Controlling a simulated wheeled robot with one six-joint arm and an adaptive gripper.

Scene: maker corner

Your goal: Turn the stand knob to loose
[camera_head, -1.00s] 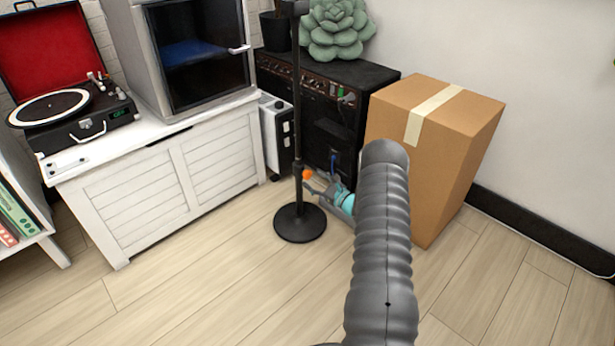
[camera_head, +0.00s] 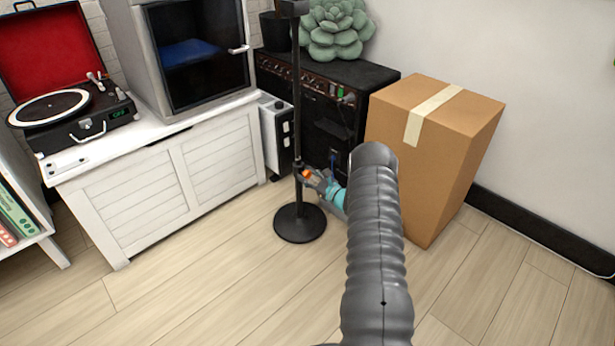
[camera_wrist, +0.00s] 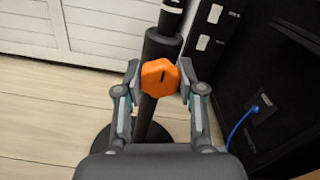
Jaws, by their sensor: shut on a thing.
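The stand is a thin black pole (camera_head: 297,110) on a round black base (camera_head: 300,224), upright on the floor. Its orange knob (camera_wrist: 160,77) has a short dark mark on its face, upright and a little right of its middle in the wrist view. In the head view the knob (camera_head: 306,174) is small and partly covered by my gripper. My gripper (camera_wrist: 158,80) is shut on the knob, one finger on each side. In the head view my gripper (camera_head: 318,180) reaches the pole from the right, low down. The mark's meaning cannot be read.
A black amplifier (camera_head: 330,85) with a plant on top stands behind the pole. A cardboard box (camera_head: 430,150) stands right of my arm. A white cabinet (camera_head: 160,185) with a turntable (camera_head: 70,115) is on the left. A blue cable (camera_wrist: 240,122) hangs near. The front floor is clear.

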